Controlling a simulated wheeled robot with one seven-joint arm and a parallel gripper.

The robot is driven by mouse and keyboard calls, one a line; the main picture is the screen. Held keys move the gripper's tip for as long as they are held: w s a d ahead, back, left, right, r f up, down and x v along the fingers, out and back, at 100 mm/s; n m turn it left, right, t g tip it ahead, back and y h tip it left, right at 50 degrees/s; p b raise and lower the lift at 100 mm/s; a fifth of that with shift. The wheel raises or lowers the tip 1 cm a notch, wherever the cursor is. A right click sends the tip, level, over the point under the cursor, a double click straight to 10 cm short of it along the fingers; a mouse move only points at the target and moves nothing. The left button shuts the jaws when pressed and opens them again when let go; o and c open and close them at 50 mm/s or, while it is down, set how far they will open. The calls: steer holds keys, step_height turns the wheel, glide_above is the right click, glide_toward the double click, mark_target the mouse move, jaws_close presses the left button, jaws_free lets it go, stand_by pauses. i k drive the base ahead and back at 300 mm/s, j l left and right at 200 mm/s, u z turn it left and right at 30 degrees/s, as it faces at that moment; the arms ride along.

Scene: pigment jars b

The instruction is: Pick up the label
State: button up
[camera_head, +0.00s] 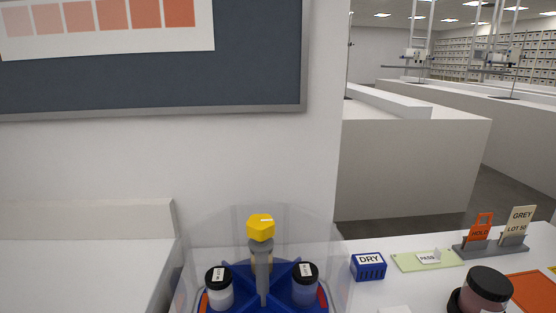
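Several things carry lettering, and I cannot tell from this view which one is the label. A small white piece marked PASS (429,258) lies on a pale green pad (405,262) on the white table at the right. An orange HOLD tag (480,232) and a cream GREY LOT tag (517,226) stand upright in a grey holder (490,248) behind it. Part of a flat white piece (395,310) shows at the bottom edge. My gripper is not in view.
A clear-walled blue carousel (285,270) with a yellow knob (260,227) holds jars with black lids. A blue DRY box (368,266) stands right of it. A dark-lidded jar (486,288) and an orange mat (535,290) are at the lower right.

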mark_target(429, 258)
steer(key=i+l+u, duration=0.2)
steer(key=l, duration=0.2)
steer(key=l+u, duration=0.2)
steer(key=l, duration=0.2)
steer(key=i+l+u, duration=0.2)
steer(key=l, duration=0.2)
steer(key=k+j, duration=0.25)
steer(key=l+u, duration=0.15)
steer(key=i+l+z, duration=0.15)
